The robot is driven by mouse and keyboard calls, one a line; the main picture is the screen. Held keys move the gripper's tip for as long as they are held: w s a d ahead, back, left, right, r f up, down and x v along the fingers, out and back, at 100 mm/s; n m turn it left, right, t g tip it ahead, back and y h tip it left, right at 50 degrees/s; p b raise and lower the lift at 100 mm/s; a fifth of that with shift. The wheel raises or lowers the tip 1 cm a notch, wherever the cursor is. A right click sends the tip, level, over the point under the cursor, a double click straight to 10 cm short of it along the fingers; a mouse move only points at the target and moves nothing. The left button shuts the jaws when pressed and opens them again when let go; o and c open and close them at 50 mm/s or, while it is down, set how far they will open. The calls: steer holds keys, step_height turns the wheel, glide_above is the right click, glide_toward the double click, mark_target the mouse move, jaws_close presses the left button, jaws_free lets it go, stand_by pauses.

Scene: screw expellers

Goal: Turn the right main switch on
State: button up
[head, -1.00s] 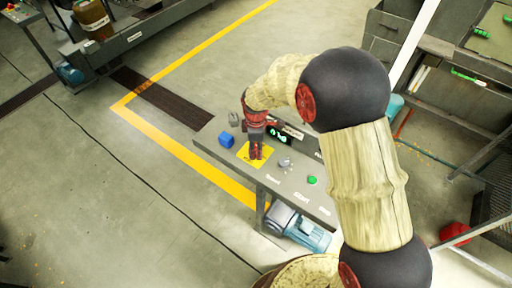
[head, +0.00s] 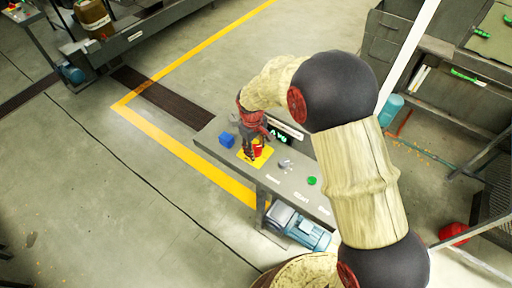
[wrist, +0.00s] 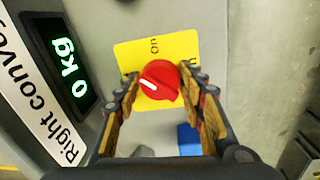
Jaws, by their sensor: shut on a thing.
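The right main switch is a round red knob (wrist: 161,80) with a white mark, set on a yellow plate (wrist: 180,46). The mark points left in the wrist view, and the word "On" is printed at the top of the plate. The knob (head: 258,151) also shows in the head view, on the grey control panel. My gripper (head: 249,154) is down at the plate, with one finger on each side of the knob, shut on it. The fingers hide parts of the plate and its other label.
A display reading "0 kg" (wrist: 72,68) stands beside the plate, labelled "Right conve…". A blue block (head: 227,140), a grey knob (head: 285,163) and a green button (head: 312,181) are on the panel (head: 275,181). A blue motor (head: 308,232) is below it.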

steer(key=m, duration=0.4)
steer(key=shift+a+m, duration=0.1)
steer(key=shift+m, duration=0.2)
steer(key=m, duration=0.4)
steer(key=shift+a+m+g, duration=0.1)
steer(key=shift+m+g, duration=0.2)
steer(key=o, duration=1)
steer(key=shift+o, duration=0.9)
step_height(320, 180, up, 12)
steer(key=a, duration=0.1)
